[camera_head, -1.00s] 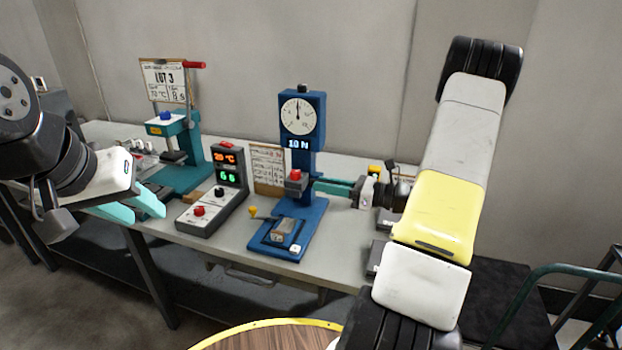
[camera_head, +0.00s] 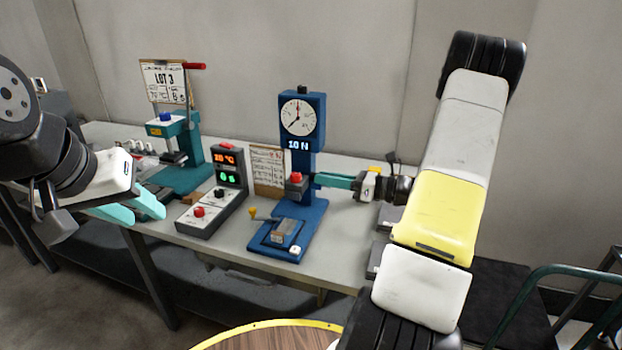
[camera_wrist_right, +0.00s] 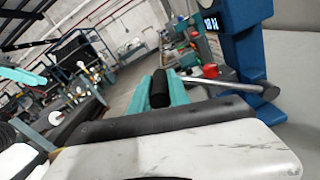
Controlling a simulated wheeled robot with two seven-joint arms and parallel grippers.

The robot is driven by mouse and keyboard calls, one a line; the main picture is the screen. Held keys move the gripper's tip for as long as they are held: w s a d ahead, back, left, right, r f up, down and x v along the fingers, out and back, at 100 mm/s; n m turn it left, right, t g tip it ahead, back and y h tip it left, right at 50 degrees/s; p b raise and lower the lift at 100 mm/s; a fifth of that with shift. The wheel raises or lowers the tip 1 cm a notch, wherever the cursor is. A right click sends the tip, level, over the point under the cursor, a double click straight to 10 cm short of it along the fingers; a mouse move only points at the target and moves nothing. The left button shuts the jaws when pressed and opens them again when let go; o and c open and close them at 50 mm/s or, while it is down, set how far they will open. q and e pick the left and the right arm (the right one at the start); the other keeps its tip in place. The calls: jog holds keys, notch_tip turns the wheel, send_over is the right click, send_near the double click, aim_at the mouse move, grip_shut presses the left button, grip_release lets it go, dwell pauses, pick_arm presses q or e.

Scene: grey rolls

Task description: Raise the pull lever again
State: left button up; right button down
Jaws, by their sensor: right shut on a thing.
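The blue pull tester (camera_head: 302,165) stands on the bench with a round dial (camera_head: 298,116) and a "10 N" readout. In the right wrist view, the pull lever is a grey rod (camera_wrist_right: 225,84) joined to the tester's column, with a black grip (camera_wrist_right: 160,88). My right gripper (camera_wrist_right: 160,92) is shut on that black grip. In the head view my right gripper (camera_head: 335,181) reaches the column from the right, and the lever is largely hidden there. A small grey block (camera_head: 284,231) sits on the tester's base. My left gripper (camera_head: 140,207) is apart from the tester, fingers apart and empty.
A control box (camera_head: 215,190) with lit displays stands left of the tester. A teal press (camera_head: 185,150) with a red handle stands further left. A paper chart (camera_head: 267,170) stands behind. A round wooden top (camera_head: 265,338) is at the near edge.

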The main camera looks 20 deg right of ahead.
jog(key=w+d+r+m, duration=0.4)
jog(key=w+d+m, duration=0.1)
jog(key=w, duration=0.3)
jog(key=w+d+r+m, duration=0.3)
jog(key=w+d+m, duration=0.3)
jog(key=w, duration=0.2)
jog(key=shift+w+d+r, duration=0.15)
jog(key=shift+w+r, duration=0.15)
jog(key=shift+r, duration=0.1)
jog(key=c, duration=1.3)
grip_release()
jog(key=shift+o, duration=0.2)
jog(key=v, duration=0.7)
jog(key=shift+s+d, duration=0.2)
jog(key=shift+d, duration=0.15)
